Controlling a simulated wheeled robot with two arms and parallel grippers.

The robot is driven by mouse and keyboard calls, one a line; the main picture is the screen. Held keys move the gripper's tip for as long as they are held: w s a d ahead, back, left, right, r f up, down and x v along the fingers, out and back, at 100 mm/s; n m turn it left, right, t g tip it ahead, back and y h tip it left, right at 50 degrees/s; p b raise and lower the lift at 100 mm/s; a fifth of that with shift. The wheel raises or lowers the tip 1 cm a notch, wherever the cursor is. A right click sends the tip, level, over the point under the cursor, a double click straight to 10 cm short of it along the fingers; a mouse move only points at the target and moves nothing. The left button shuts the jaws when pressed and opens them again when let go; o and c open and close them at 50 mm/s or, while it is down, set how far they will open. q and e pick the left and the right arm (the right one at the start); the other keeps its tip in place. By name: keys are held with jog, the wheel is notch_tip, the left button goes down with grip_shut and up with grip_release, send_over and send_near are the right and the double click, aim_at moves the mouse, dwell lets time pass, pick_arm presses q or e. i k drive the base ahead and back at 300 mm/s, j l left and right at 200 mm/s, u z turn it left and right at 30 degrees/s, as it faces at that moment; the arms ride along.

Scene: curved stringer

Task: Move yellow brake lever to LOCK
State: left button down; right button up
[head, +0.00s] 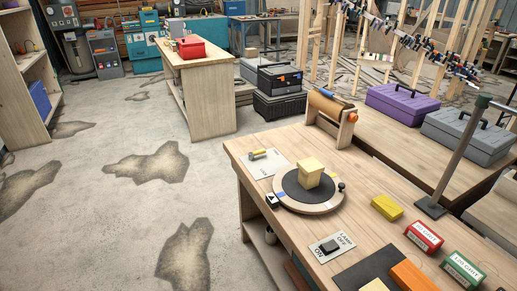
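A small yellow lever (258,154), which looks like the brake lever, lies on a pale label plate (265,165) near the workbench's far left corner. The plate's lettering is too small to read, so I cannot tell which marked position the lever is at. A round turntable (291,203) with a dark top sits just right of the plate and bears a pale wooden block (311,169). Neither of my grippers is in view.
The workbench (357,218) also carries a lamp switch plate (331,246), a yellow block (387,207), red (424,237) and green (462,269) grit boxes, and an upright post (456,155). A roller stand (331,118) stands behind the turntable. Open floor (120,210) lies left of the bench.

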aim_at(251, 154)
jog(key=i+j, duration=0.4)
jog(key=i+j+z, duration=0.1)
jog(key=i+j, duration=0.3)
jog(key=j, duration=0.15)
jog(key=i+j, duration=0.4)
jog(key=i+j+z, duration=0.1)
jog(key=i+j, duration=0.25)
jog(key=j, duration=0.2)
jog(key=i+j, duration=0.4)
jog(key=j, duration=0.15)
jog(key=k+l, duration=0.1)
jog(key=l, duration=0.5)
